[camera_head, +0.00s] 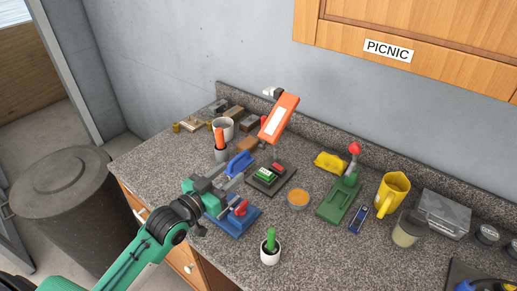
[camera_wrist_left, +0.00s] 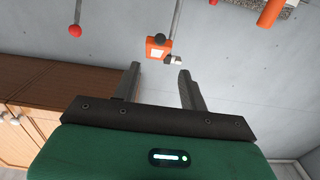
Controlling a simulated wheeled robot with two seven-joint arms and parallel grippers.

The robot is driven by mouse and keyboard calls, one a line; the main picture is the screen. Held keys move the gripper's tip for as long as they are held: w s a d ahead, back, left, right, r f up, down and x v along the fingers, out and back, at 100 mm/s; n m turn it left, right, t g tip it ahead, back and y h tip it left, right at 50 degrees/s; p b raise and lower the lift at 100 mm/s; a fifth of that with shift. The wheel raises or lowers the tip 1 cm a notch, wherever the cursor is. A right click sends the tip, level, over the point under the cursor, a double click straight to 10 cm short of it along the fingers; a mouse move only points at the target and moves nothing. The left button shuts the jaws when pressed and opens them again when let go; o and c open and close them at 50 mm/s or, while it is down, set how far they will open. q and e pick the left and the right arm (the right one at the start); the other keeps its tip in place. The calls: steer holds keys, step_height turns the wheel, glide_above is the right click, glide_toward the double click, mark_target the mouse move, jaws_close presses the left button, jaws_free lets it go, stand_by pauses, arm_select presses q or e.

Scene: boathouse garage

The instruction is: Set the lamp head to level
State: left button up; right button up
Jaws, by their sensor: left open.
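The lamp head (camera_head: 279,118) is an orange box with a pale front panel. It is tilted, its long side running from upper right to lower left, beside a small bracket (camera_head: 272,92) near the wall. In the left wrist view the lamp head (camera_wrist_left: 157,47) shows ahead of the fingertips, apart from them, with the grey-white bracket piece beside it. My left gripper (camera_head: 226,175) is open and empty over the counter, below and left of the lamp head in the head view. Its two fingers also show apart in the wrist view (camera_wrist_left: 158,78). My right gripper is not visible.
A wooden cabinet (camera_head: 440,60) hangs above. A dark bin (camera_head: 70,205) stands left.

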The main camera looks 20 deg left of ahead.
arm_select(q)
steer(key=p+x, duration=0.4)
steer(key=x, duration=0.9)
steer(key=shift+w, duration=0.2)
steer(key=shift+f, duration=0.1)
steer(key=shift+c, duration=0.2)
steer(key=c, duration=0.7)
jaws_close()
